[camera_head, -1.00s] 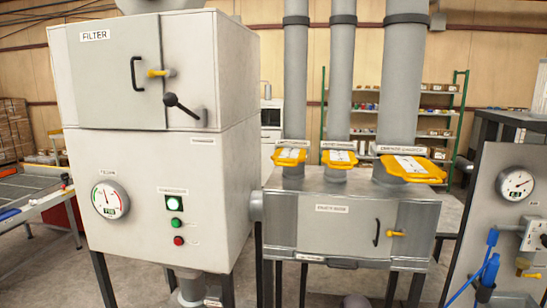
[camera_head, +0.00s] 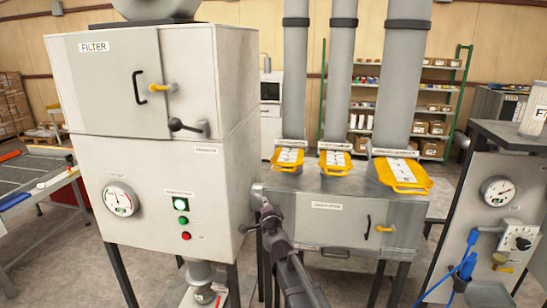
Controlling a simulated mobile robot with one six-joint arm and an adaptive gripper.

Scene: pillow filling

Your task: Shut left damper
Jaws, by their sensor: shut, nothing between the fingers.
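The left damper (camera_head: 289,158) is a yellow slide plate with a white label, at the foot of the leftmost of three grey pipes. The middle damper (camera_head: 335,163) and the larger right damper (camera_head: 402,175) sit beside it on the grey manifold box (camera_head: 330,216). How far the left plate is pushed in is hard to tell at this size. My gripper (camera_head: 267,212) is dark, shut and empty. It shows in front of the left end of the box, below and left of the left damper, apart from it.
The filter cabinet (camera_head: 145,190) stands left, with a gauge, buttons and a black lever (camera_head: 186,126). A grey panel (camera_head: 480,222) with a gauge and blue hose stands right. Shelves (camera_head: 438,105) are behind. The space before the box's right half is open.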

